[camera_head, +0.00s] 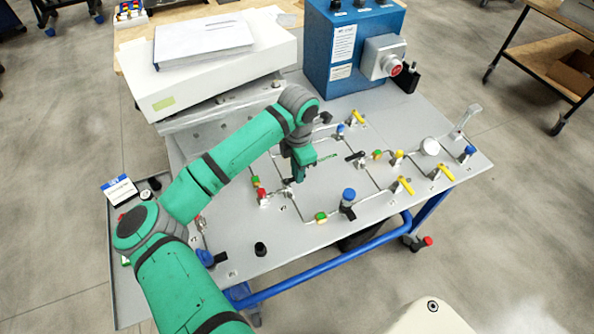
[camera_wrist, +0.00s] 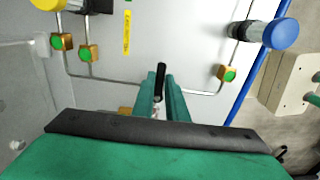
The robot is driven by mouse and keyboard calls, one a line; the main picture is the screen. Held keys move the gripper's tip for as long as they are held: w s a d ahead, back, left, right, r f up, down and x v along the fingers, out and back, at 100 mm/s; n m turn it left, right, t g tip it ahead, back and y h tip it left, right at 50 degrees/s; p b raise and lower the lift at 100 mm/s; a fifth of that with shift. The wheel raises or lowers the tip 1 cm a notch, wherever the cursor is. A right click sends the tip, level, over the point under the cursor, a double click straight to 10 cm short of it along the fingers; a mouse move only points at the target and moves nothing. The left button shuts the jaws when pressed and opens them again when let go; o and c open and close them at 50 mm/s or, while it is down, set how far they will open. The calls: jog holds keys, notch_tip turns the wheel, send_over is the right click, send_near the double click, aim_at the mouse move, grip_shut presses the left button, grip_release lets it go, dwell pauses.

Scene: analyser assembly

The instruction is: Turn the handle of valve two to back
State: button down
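My gripper (camera_head: 300,170) is low over the middle of the grey panel. In the wrist view its two green fingers (camera_wrist: 163,82) stand close on either side of a black valve handle (camera_wrist: 160,72), with little or no gap to it. The handle's end sticks out past the fingertips. The valve body under it is mostly hidden by the fingers. I cannot read a number on this valve. Another black valve handle (camera_head: 356,156) sits further right on the panel.
Thin pipes link several yellow-handled valves (camera_head: 405,186), a blue-capped part (camera_head: 348,196) and green-faced fittings (camera_head: 321,217). The blue-capped part also shows in the wrist view (camera_wrist: 281,34). A blue box (camera_head: 340,45) with a red button stands behind. A white box (camera_head: 210,75) is at back left.

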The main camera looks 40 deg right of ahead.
jog(key=shift+s+d, duration=0.2)
jog(key=shift+d, duration=0.2)
jog(key=shift+w, duration=0.1)
jog(key=n, duration=0.1)
jog(key=w+n, duration=0.1)
jog(key=n, duration=0.2)
jog(key=shift+w+a+n, duration=0.1)
jog(key=shift+w+n, duration=0.25)
jog(key=shift+n, duration=0.05)
jog(key=n, duration=0.1)
jog(key=w+n, duration=0.1)
jog(key=n, duration=0.2)
jog(key=shift+w+a, duration=0.25)
jog(key=shift+a, duration=0.05)
jog(key=n, duration=0.3)
jog(key=w+a+n, duration=0.1)
jog(key=n, duration=0.1)
jog(key=shift+w+a+n, duration=0.2)
jog(key=shift+a+n, duration=0.15)
jog(key=shift+n, duration=0.7)
jog(key=shift+w+a+n, duration=0.15)
jog(key=shift+a+n, duration=0.2)
jog(key=shift+n, duration=0.7)
jog(key=c, duration=1.8)
grip_release()
